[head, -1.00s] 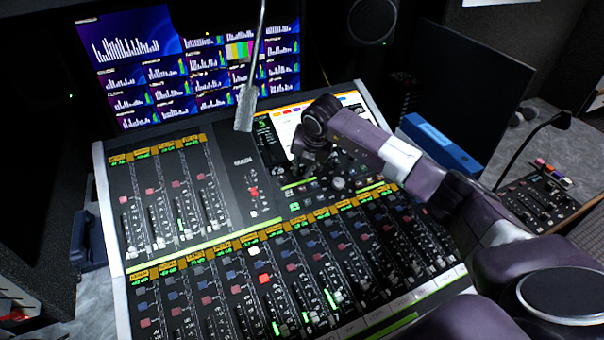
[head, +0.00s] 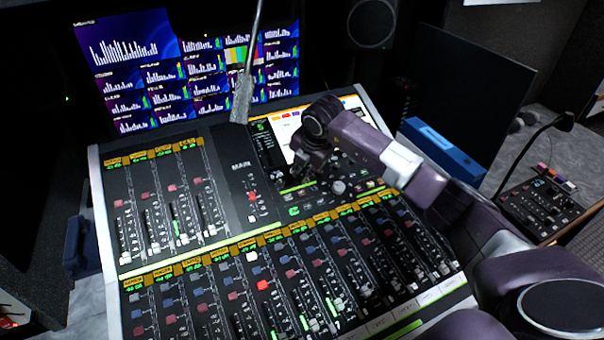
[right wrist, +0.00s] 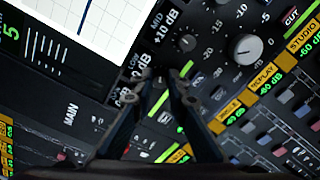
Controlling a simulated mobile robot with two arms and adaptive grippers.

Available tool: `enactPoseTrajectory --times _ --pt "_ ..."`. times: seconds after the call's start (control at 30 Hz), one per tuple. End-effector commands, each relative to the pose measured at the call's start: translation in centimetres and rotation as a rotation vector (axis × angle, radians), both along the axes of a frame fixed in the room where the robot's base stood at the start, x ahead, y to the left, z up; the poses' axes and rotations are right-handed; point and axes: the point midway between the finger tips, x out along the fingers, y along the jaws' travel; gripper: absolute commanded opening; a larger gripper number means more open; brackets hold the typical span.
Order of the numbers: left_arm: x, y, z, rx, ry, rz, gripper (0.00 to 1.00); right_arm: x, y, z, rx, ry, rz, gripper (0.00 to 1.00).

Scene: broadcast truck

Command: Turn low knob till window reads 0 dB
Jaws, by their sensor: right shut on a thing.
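My right gripper (head: 308,168) reaches down onto the control section of the mixing console (head: 96,205). In the right wrist view its fingertips (right wrist: 168,80) are close together, shut on the low knob, which they mostly hide. A LOW label and its small window (right wrist: 127,96) lie just left of the fingertips. The MID window (right wrist: 167,28) above reads +10 dB. My left gripper is not in view.
A larger grey knob (right wrist: 247,48) with a dB scale sits right of the fingers. A gooseneck microphone (head: 243,100) hangs over the console's back. A monitor (head: 150,70) stands behind. A blue binder (head: 440,150) and a small control box (head: 540,205) lie right.

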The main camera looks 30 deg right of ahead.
Motion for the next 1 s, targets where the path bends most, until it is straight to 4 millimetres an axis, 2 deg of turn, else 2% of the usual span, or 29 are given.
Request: enactPoseTrajectory --times 0.23,0.27,0.4,0.77,0.87,1.0 --pt "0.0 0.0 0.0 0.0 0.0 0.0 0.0 0.1 0.0 0.1 -0.001 -0.003 0.001 0.0" --pt "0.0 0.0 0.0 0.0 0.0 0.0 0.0 0.1 0.0 0.1 -0.001 -0.003 0.001 0.18" --pt "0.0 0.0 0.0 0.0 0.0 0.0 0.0 0.1 0.0 0.1 0.0 -0.002 0.001 0.32" --pt "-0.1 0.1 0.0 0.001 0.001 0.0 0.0 -0.2 0.0 0.6 -0.001 -0.002 0.002 0.32" --pt "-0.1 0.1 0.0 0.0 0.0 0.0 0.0 -0.6 0.0 1.9 -0.002 -0.005 0.003 0.32" --pt "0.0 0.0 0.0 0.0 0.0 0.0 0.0 -1.8 0.0 4.7 -0.003 -0.006 0.003 0.32"
